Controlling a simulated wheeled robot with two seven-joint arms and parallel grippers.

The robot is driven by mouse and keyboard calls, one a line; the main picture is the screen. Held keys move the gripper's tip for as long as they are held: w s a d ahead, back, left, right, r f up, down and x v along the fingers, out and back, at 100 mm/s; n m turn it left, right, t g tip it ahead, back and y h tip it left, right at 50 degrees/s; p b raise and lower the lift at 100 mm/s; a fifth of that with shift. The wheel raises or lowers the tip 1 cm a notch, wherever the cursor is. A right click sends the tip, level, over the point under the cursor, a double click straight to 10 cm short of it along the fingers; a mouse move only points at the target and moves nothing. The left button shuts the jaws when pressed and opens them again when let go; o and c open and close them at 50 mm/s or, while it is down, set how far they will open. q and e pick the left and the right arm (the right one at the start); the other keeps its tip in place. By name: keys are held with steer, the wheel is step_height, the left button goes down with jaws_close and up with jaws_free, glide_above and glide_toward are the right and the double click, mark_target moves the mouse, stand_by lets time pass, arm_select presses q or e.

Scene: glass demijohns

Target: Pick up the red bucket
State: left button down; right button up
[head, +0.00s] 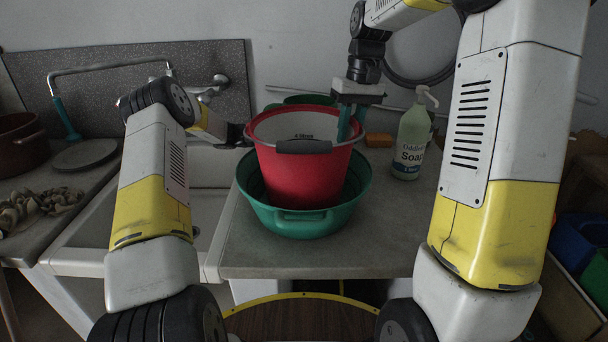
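The red bucket (300,175) stands upright inside a green basin (296,225) on the grey worktop. It has a pale inside and a dark grey handle grip lying across its front rim. My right gripper (351,120) points down at the bucket's right rear rim, with its teal fingers at the rim. One finger overlaps the bucket's opening; whether they touch or clamp the rim is unclear.
A soap bottle (410,142) stands close to the right of the basin, with an orange-brown block (379,140) behind. Another green container (308,99) shows behind the bucket. A sink (205,165) and faucet (215,84) are left. The worktop's front (310,262) is clear.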

arm_select(q)
steer(key=shift+f, duration=0.1)
arm_select(e)
jaws_close()
steer(key=shift+r, duration=0.1)
stand_by(1.1)
step_height(320, 180, up, 10)
steer(key=shift+f, duration=0.1)
arm_select(q)
steer(key=c, duration=1.2)
jaws_free()
